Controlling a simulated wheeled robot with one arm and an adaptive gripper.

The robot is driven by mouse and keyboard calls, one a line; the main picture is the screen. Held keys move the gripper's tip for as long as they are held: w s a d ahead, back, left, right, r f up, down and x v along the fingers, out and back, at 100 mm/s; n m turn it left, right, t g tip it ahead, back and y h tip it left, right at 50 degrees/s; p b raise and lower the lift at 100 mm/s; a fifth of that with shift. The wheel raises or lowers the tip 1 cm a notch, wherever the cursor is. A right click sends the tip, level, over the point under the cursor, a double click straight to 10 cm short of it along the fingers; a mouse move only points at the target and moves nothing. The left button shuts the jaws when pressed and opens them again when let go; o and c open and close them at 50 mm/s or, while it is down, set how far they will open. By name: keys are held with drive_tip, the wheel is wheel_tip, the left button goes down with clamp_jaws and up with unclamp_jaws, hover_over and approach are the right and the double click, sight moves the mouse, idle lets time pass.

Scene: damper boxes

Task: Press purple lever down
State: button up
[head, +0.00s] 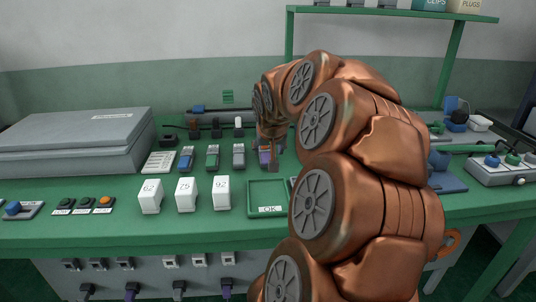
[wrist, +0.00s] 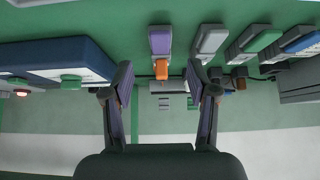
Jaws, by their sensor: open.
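The purple lever (wrist: 160,41) shows at the top centre of the wrist view, with an orange piece (wrist: 161,69) at its near end. In the head view the purple lever (head: 264,158) is the rightmost of a row on the green bench, partly hidden by my gripper (head: 274,160). In the wrist view my gripper (wrist: 167,84) is open and empty, its two fingers spread on either side of the line of the lever. The fingers appear apart from the lever; the exact gap cannot be told.
Grey (head: 238,156), green (head: 212,157) and blue (head: 186,158) levers stand left of the purple one. White numbered boxes (head: 186,194) and a green OK tray (head: 267,198) lie in front. A large grey case (head: 75,143) is at left. My arm hides the bench's right middle.

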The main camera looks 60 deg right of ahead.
drive_tip(key=v, duration=0.2)
drive_tip(key=shift+s+a+r, duration=0.2)
drive_tip(key=shift+a+r, duration=0.05)
drive_tip(key=shift+r, duration=0.05)
idle(0.4)
